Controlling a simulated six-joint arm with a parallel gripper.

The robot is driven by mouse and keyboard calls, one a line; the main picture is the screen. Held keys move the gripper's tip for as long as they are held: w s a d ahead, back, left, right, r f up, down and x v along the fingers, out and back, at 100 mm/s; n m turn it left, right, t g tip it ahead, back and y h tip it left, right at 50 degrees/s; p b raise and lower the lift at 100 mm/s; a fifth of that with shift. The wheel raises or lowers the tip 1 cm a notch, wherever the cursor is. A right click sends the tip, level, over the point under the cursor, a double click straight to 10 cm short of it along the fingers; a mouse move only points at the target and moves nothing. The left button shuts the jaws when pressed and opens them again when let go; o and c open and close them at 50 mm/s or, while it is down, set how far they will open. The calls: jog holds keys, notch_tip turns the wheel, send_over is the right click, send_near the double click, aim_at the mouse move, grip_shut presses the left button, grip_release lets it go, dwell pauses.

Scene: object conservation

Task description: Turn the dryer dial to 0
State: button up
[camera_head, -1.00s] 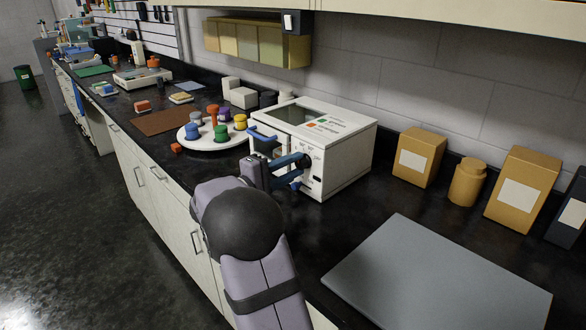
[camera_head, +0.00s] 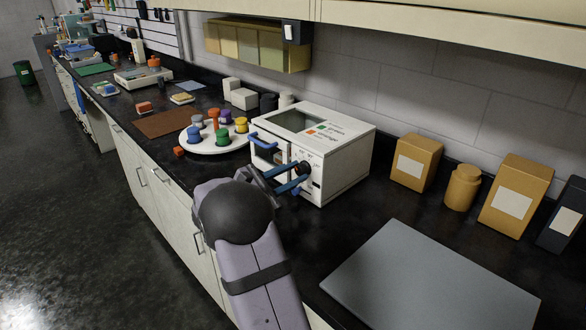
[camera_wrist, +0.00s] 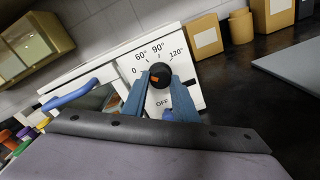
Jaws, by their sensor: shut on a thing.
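The dryer (camera_head: 345,165) is a white box on the black counter with a dial on its front panel. In the wrist view the dial (camera_wrist: 160,72) is a black knob with an orange mark on its left side, toward the 0 side. Around it are printed 0, 60°, 90°, 120° and, below, OFF. My gripper (camera_head: 301,170) is at the dial, its two blue fingers on either side of the knob and shut on it. The fingers also show in the wrist view (camera_wrist: 159,84), and they cover part of the panel.
A blue handle (camera_wrist: 71,95) is on the dryer front, left of the dial. A round white tray (camera_head: 205,147) with several coloured pieces stands left of the dryer. Tan containers (camera_head: 416,162) stand to the right. A grey board (camera_head: 430,285) lies in front on the counter.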

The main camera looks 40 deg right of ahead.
jog(key=shift+n+p, duration=0.6)
jog(key=shift+n, duration=0.4)
jog(key=o, duration=1.1)
jog(key=shift+c, duration=0.2)
jog(key=shift+a, duration=0.1)
jog(key=a+b, duration=0.1)
jog(key=a, duration=0.6)
